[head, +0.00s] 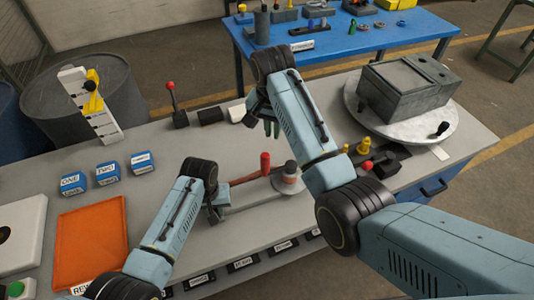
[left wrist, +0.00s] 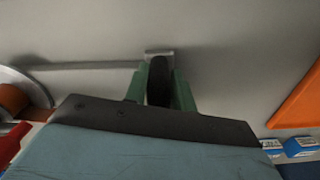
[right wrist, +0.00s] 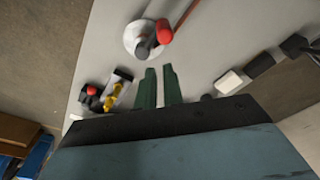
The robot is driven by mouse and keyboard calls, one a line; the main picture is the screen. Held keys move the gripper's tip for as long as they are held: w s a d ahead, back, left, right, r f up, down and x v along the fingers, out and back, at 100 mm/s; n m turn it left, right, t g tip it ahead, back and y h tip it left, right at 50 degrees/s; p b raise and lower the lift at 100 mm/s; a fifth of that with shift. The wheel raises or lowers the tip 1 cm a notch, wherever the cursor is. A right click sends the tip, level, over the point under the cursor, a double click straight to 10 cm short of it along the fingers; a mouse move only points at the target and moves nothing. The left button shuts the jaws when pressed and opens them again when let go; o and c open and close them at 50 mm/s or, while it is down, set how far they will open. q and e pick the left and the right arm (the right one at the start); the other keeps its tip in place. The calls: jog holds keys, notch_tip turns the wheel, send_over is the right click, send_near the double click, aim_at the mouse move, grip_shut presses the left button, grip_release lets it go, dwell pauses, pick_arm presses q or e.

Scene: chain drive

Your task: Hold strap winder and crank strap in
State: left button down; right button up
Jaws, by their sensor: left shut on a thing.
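The strap winder has a pale round spool with an orange band (head: 289,180), an upright red crank handle (head: 265,163) and a bar running left to a black grip (left wrist: 158,80). My left gripper (head: 216,212) is shut on this black grip, low over the bench. The left wrist view shows the bar leading left to the orange-wound spool (left wrist: 12,98). In the right wrist view the red handle (right wrist: 164,31) is beyond the fingertips (right wrist: 160,72).
A grey box stands on a round turntable (head: 440,128) at right. Small yellow and red parts (head: 366,147) lie near my right forearm. A red-knobbed lever (head: 175,105) stands behind. Blue blocks (head: 107,175) and an orange tray (head: 90,245) are at left.

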jog(key=shift+s+d+r+n+t+h, duration=0.15)
jog(key=shift+s+d+n+t, duration=0.3)
jog(key=shift+s+t, duration=0.2)
jog(key=shift+s+d+r+n+t+h, duration=0.15)
jog(key=shift+s+d+n+t, duration=0.2)
jog(key=shift+s+n+t, duration=0.25)
grip_shut()
jog(key=s+a+f+n+y, duration=0.15)
jog(key=s+n, duration=0.25)
jog(key=s, duration=0.5)
send_near(265, 169)
notch_tip(265, 169, down, 6)
jog(key=shift+w+r+t, duration=0.15)
jog(key=shift+w+t, duration=0.15)
jog(key=shift+t, duration=0.15)
jog(key=shift+w+a, duration=0.1)
jog(key=shift+a, duration=0.05)
jog(key=shift+w+a+m+h, duration=0.1)
jog(key=shift+w+m+h, duration=0.15)
jog(key=shift+m, duration=0.2)
jog(key=shift+w+a, duration=0.1)
